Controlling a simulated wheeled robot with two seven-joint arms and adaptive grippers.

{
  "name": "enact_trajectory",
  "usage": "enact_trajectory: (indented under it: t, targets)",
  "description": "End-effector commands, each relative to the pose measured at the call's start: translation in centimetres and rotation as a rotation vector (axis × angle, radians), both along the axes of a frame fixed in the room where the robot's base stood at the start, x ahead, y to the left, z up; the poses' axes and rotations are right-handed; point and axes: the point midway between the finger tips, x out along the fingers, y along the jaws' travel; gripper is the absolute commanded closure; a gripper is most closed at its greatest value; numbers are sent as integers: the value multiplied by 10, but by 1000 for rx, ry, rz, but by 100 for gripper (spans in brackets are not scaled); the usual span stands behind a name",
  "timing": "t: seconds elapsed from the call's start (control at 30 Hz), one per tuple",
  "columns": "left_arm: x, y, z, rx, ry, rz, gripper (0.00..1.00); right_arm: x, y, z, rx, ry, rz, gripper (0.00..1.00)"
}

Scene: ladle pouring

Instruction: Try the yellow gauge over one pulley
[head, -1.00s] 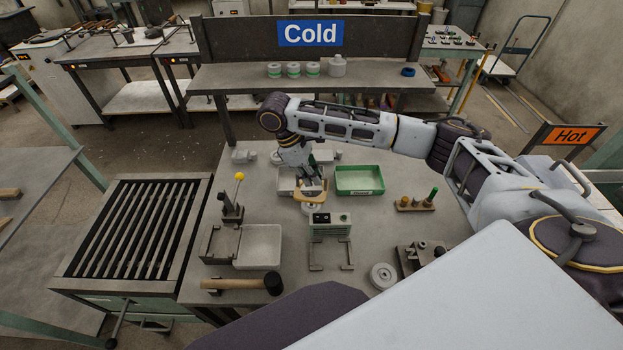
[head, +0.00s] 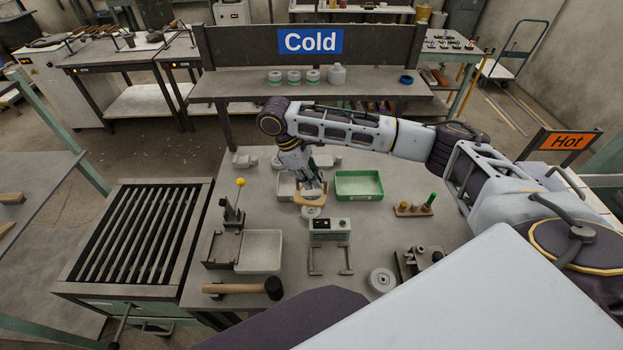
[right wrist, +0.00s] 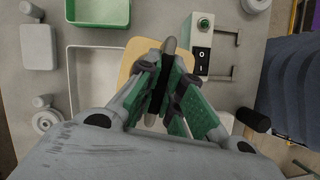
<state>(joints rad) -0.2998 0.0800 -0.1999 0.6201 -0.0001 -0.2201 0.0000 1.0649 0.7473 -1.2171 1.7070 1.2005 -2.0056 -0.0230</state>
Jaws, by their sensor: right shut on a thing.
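The yellow gauge (head: 311,199) is a flat tan-yellow plate in the middle of the bench. My right gripper (head: 314,186) is shut on it from above. In the right wrist view the gauge (right wrist: 140,50) lies behind the green-padded fingers (right wrist: 166,85), with a grey upright piece between them. A pale round pulley (head: 311,213) shows just under the gauge's near edge in the head view. I cannot tell whether gauge and pulley touch. Another pulley (head: 382,280) lies alone at the bench's front right. My left gripper is out of view.
A green tray (head: 359,196) and a white tray (head: 284,188) stand behind the gauge. A switch box (head: 330,225) is just in front. A mallet (head: 240,288), a pale bin (head: 260,252) and a lever press (head: 233,208) stand left. Several pulleys (head: 293,77) sit on the Cold shelf.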

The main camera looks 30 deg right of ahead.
Motion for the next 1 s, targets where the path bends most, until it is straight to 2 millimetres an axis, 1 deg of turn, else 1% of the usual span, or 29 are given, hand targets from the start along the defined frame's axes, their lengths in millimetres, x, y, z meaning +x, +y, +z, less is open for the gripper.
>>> enact_trajectory:
  t: [0.03,0.4,0.8,1.0]
  targets:
    - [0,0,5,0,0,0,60,0,0,5,0,0,0,100]
    - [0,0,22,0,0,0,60,0,0,17,1,-1,0,100]
    - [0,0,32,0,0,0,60,0,0,36,1,-1,0,100]
    - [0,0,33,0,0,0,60,0,0,40,0,0,0,100]
